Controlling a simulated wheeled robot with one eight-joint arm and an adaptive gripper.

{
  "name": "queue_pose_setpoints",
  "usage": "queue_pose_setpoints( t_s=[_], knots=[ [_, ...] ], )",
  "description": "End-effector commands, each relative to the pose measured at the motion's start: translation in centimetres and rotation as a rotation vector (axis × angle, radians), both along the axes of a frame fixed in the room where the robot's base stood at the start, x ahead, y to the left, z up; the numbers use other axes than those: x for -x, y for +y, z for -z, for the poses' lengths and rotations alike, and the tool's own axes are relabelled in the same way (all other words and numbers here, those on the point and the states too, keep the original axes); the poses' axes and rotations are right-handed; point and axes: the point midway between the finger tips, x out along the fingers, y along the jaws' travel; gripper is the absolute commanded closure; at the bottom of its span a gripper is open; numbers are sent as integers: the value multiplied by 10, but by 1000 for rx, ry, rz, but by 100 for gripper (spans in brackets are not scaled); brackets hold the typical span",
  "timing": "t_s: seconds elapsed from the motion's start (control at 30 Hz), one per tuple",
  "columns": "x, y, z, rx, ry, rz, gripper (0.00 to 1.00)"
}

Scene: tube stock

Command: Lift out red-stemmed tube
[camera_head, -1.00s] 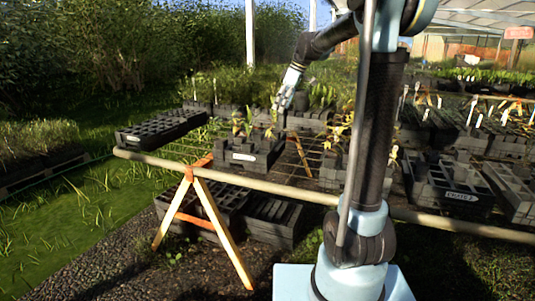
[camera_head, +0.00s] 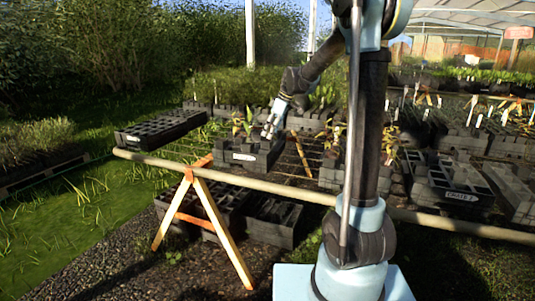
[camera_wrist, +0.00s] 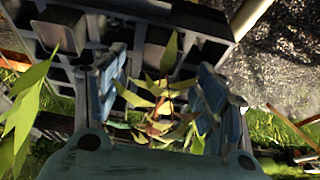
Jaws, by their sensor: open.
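My gripper (camera_head: 269,131) is at the right part of a black tube crate (camera_head: 245,158) with a white label, on the bench. In the wrist view its two blue-grey fingers stand apart, and the gripper (camera_wrist: 160,72) is open. A small plant (camera_wrist: 163,108) with yellow-green leaves and some reddish parts shows between the fingers; I see no clear grip on it. Its stem and tube are mostly hidden by leaves. The crate's square cells (camera_wrist: 110,28) show beyond the fingertips, some of them dark and empty-looking.
Another leafy plant (camera_wrist: 20,115) stands close on the left of the wrist view. An empty black crate (camera_head: 160,130) lies on the bench to the left. More crates (camera_head: 450,183) stand at the right. A wooden rail (camera_head: 270,187) runs along the bench front.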

Motion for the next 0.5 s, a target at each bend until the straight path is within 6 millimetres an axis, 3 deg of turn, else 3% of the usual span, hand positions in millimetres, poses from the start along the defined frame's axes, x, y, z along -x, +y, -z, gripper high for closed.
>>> queue_pose_setpoints(
  t_s=[0.23,0.5],
  knots=[
    [-3,11,32,0,0,-2,35],
    [-4,14,40,0,0,0,35]
  ],
)
